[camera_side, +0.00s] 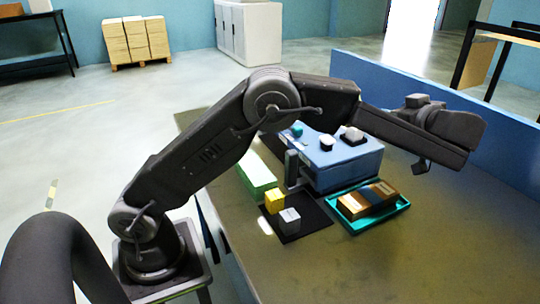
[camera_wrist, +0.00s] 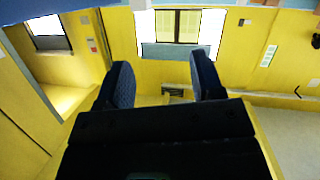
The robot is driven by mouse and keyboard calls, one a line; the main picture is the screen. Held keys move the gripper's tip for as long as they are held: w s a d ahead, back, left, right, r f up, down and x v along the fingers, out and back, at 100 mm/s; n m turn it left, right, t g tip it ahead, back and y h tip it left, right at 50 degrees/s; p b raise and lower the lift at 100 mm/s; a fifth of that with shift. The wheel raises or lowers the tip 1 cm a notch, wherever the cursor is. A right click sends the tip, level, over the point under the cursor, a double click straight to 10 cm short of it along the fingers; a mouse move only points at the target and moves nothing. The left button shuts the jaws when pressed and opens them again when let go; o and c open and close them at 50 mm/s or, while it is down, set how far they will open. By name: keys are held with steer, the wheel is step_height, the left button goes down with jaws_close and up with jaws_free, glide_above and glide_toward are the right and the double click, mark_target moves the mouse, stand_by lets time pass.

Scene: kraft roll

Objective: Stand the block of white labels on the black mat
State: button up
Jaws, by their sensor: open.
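The black mat (camera_side: 318,222) lies on the table in the side view. A whitish-grey block (camera_side: 290,219), which looks like the block of white labels, stands on it. A yellow block (camera_side: 274,201) is at the mat's left edge, just behind the whitish one. My gripper (camera_wrist: 160,82) is open in the wrist view, with its two dark fingers apart and nothing between them. In the side view my arm's end is raised at the right, well away from the mat. The whitish block and the mat are not recognisable in the wrist view.
A blue box (camera_side: 345,165) stands behind the mat, with small white and teal items on top. A teal tray (camera_side: 400,207) holding brown and dark blocks lies right of the mat. A green-and-white long block (camera_side: 258,178) lies to the left. The table front is clear.

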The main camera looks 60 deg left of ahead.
step_height(320, 180, up, 13)
steer(key=w+a+m+t+h, duration=0.2)
steer(key=m+t+h, duration=0.15)
steer(key=t, duration=0.65)
steer(key=s+d+r+m+t+h, duration=0.4)
steer(key=s+r+m+h, duration=0.15)
steer(key=m+h, duration=0.3)
steer(key=s+f+m+g+h, duration=0.2)
steer(key=s+f, duration=0.5)
steer(key=s, duration=0.4)
steer(key=s+f+m+g+h, duration=0.2)
steer(key=s+f+g, duration=0.3)
steer(key=s, duration=0.6)
step_height(320, 180, down, 3)
steer(key=shift+d+r+m+g+h, duration=0.15)
steer(key=shift+d+m+g+h, duration=0.2)
steer(key=shift+m, duration=0.55)
steer(key=shift+o, duration=0.5)
steer(key=s+a+f+g+y, duration=0.2)
steer(key=s+a+f+g, duration=0.1)
steer(key=s+f, duration=0.4)
steer(key=shift+s+a, duration=0.4)
steer(key=shift+s, duration=0.7)
steer(key=shift+g, duration=0.25)
steer(key=shift+w+r, duration=0.1)
